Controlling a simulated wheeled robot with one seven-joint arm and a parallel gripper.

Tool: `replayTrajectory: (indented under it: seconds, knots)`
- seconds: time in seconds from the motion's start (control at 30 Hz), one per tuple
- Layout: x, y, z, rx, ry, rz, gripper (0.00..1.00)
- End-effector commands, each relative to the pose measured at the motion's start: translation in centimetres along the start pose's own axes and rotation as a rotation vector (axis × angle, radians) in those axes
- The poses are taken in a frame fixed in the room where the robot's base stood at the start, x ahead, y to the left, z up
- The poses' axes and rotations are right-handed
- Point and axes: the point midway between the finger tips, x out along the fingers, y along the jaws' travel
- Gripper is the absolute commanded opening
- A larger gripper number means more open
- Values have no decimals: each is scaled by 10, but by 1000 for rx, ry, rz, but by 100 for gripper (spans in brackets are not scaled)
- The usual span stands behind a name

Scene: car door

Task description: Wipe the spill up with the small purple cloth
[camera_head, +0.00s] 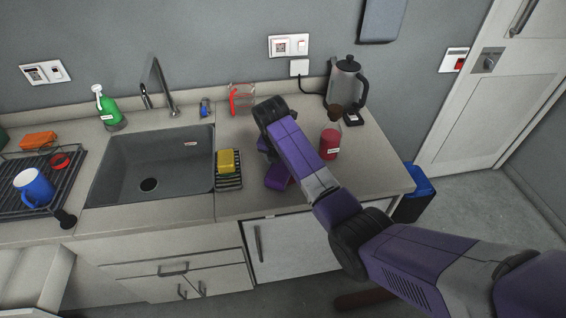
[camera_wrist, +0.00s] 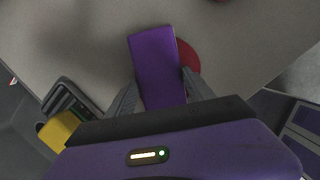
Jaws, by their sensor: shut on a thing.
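The small purple cloth (camera_wrist: 155,62) is between the fingers of my gripper (camera_wrist: 162,92) in the wrist view, and the gripper is shut on it. The cloth also shows in the head view (camera_head: 279,178), low over the counter near its front edge, partly hidden by my arm. A red spill (camera_wrist: 189,56) lies on the counter, just right of the cloth in the wrist view. The cloth covers part of the spill from this angle; I cannot tell whether they touch. In the head view the spill is hidden behind my arm.
A yellow sponge (camera_head: 227,161) sits on a dark rack (camera_head: 229,182) beside the sink (camera_head: 150,165). A red-labelled jar (camera_head: 330,143), a kettle (camera_head: 346,82) and a clear measuring jug (camera_head: 242,97) stand farther back. The counter (camera_head: 385,177) is bare at the right front corner.

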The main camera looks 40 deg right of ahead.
Motion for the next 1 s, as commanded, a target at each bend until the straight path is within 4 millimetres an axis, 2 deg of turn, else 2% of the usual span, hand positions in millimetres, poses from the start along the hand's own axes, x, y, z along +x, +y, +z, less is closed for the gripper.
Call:
replayTrajectory:
  seconds: [1.0]
  knots:
    - [2, -12, 7, 0, 0, 0, 29]
